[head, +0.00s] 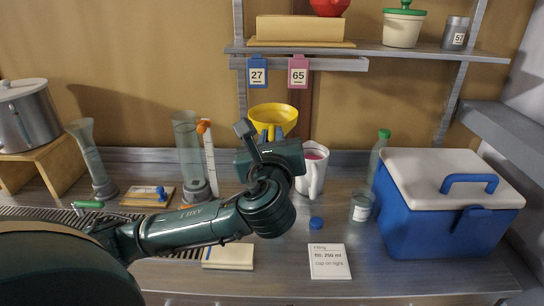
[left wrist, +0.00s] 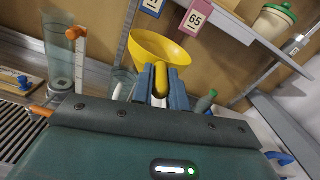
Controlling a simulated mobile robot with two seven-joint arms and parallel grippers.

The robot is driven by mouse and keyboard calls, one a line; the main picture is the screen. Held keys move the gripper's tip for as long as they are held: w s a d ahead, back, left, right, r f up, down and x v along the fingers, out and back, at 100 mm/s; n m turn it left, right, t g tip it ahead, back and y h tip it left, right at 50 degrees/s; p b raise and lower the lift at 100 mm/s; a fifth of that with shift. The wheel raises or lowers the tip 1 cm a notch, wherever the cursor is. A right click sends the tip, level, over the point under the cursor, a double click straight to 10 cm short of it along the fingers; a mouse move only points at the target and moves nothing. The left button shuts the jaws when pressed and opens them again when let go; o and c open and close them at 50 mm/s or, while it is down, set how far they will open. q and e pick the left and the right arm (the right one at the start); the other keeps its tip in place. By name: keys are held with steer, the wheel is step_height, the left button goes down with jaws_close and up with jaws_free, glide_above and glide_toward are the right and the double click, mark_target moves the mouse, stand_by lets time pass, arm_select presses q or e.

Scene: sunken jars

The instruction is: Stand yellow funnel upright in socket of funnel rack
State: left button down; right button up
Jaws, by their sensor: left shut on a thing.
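The yellow funnel (head: 275,117) is in my left gripper (head: 268,134), its wide mouth up and a little tilted. In the left wrist view the funnel (left wrist: 158,46) shows its bowl above, and its lower part is between the two blue-grey fingers of the gripper (left wrist: 160,82). The fingers are shut on it, and the funnel is held in the air above the bench. The tip of its spout is hidden. I cannot pick out the funnel rack or its socket with certainty. My right gripper is not in view.
A white mug (head: 313,170), a blue cap (head: 316,223), a glass beaker (head: 361,206) and a blue cooler (head: 440,215) stand to the right. Tall glass cylinders (head: 188,150) and an orange-topped post (head: 208,155) stand left of the gripper. A shelf (head: 390,50) hangs above.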

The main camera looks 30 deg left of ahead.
arm_select(q)
step_height(320, 180, up, 2)
steer(key=shift+r+p, duration=0.1)
steer(key=shift+p, duration=0.35)
step_height(320, 180, up, 4)
steer(key=p, duration=0.4)
steer(key=shift+r+p, duration=0.1)
steer(key=shift+p, duration=0.3)
